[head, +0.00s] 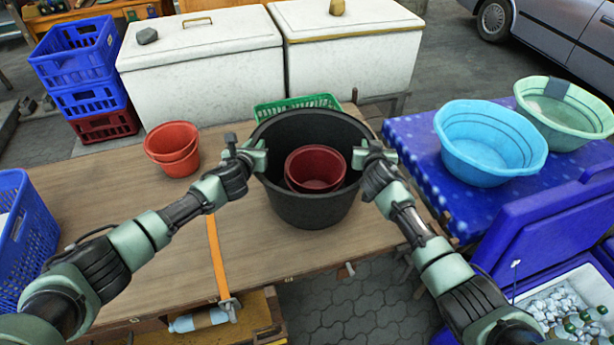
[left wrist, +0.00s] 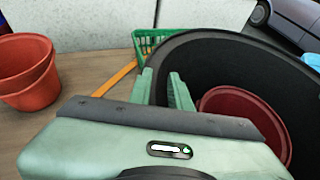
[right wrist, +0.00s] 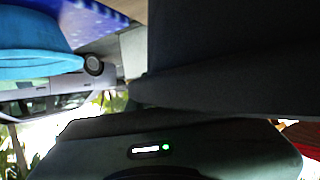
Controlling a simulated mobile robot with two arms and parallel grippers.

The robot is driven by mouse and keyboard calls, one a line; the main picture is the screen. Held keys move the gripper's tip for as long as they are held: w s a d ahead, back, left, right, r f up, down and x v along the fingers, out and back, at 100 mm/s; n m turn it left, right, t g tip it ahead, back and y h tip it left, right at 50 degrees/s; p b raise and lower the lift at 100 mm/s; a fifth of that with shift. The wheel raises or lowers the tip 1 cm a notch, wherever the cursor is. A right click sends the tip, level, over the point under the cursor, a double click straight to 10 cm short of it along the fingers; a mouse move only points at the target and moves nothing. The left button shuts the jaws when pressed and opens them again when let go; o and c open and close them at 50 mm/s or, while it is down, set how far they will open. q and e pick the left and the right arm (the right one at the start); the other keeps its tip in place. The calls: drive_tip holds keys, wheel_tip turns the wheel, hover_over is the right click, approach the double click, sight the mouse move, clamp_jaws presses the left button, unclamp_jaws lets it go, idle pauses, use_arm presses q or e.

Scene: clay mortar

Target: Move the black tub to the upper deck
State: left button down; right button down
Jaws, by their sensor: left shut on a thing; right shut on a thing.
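The large black tub (head: 312,208) is upright over the right part of the wooden table (head: 120,230), with dark red bowls (head: 316,170) nested inside it. Whether its base touches the tabletop is hard to tell. My left gripper (head: 252,156) is shut on the tub's left rim; its fingers also show at the tub wall (left wrist: 225,60) in the left wrist view. My right gripper (head: 366,158) is shut on the right rim. In the right wrist view the dark tub wall (right wrist: 235,60) fills much of the picture and the fingertips are hidden.
Orange-red pots (head: 173,150) stand left of the tub, a green basket (head: 295,103) behind it. A blue-covered table (head: 420,140) at right holds a blue basin (head: 488,145) and a green basin (head: 565,115). White chests (head: 205,70) stand behind. The table's left-middle is clear.

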use_arm(q)
drive_tip(key=c, duration=1.4)
unclamp_jaws()
use_arm(e)
drive_tip(key=c, duration=1.3)
unclamp_jaws()
drive_tip(key=shift+c, duration=0.2)
use_arm(q)
drive_tip(key=shift+o, duration=0.5)
drive_tip(key=shift+s+r, duration=0.1)
drive_tip(key=shift+s, duration=0.05)
use_arm(e)
drive_tip(key=shift+o, duration=0.2)
drive_tip(key=shift+s+r, duration=0.1)
drive_tip(key=shift+s, duration=0.05)
use_arm(q)
drive_tip(key=shift+s+r, duration=0.1)
drive_tip(key=shift+s, duration=0.2)
drive_tip(key=v, duration=1.1)
drive_tip(key=shift+s, duration=0.15)
use_arm(e)
drive_tip(key=v, duration=1.2)
